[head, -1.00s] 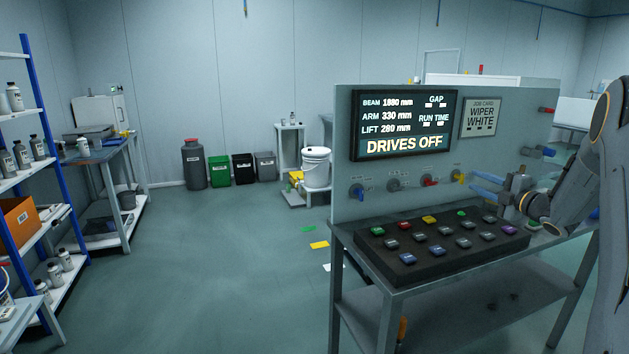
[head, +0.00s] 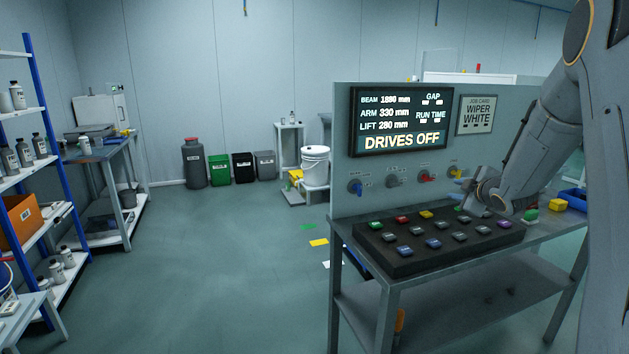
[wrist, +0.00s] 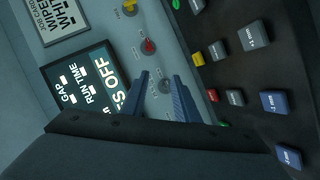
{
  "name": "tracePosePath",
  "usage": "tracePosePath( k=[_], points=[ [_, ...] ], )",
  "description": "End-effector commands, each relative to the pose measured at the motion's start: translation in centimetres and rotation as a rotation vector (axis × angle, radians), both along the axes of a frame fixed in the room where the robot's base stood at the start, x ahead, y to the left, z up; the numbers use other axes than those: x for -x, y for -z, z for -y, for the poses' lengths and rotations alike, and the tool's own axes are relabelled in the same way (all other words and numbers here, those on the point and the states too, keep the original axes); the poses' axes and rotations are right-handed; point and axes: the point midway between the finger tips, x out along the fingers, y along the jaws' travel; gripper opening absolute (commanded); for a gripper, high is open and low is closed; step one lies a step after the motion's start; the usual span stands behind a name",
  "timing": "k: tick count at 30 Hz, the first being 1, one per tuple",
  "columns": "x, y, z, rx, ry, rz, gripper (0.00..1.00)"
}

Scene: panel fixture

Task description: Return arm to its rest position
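My gripper (head: 476,186) hangs close in front of the upright panel (head: 342,190), above the back right of the button box (head: 405,268). Its fingers are hard to make out in the head view. In the wrist view the two blue fingers of my gripper (wrist: 160,76) stand apart with nothing between them. They point toward the panel's row of knobs. My arm comes down from the upper right, bent at the wrist. The display (head: 402,122) reads DRIVES OFF; it also shows in the wrist view (wrist: 85,85).
A job card (head: 477,114) reading WIPER WHITE is on the panel. Coloured knobs, including a red one (wrist: 148,46), line it below. A blue tray (head: 573,199) and yellow block (head: 558,205) lie at the bench's right.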

Motion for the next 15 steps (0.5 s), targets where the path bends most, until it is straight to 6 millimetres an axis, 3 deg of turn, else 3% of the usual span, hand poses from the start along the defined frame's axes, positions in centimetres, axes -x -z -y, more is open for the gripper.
tracePosePath(
  k=[1, 5, 15],
  points=[
    [1.5, 0.5, -2.0, -0.057, 0.053, -0.063, 0.28],
    [7.8, 3.4, -6.5, -0.233, 0.242, -0.272, 0.28],
    [28.0, 9.7, -17.0, -0.537, 0.653, -0.742, 0.28]
  ],
)
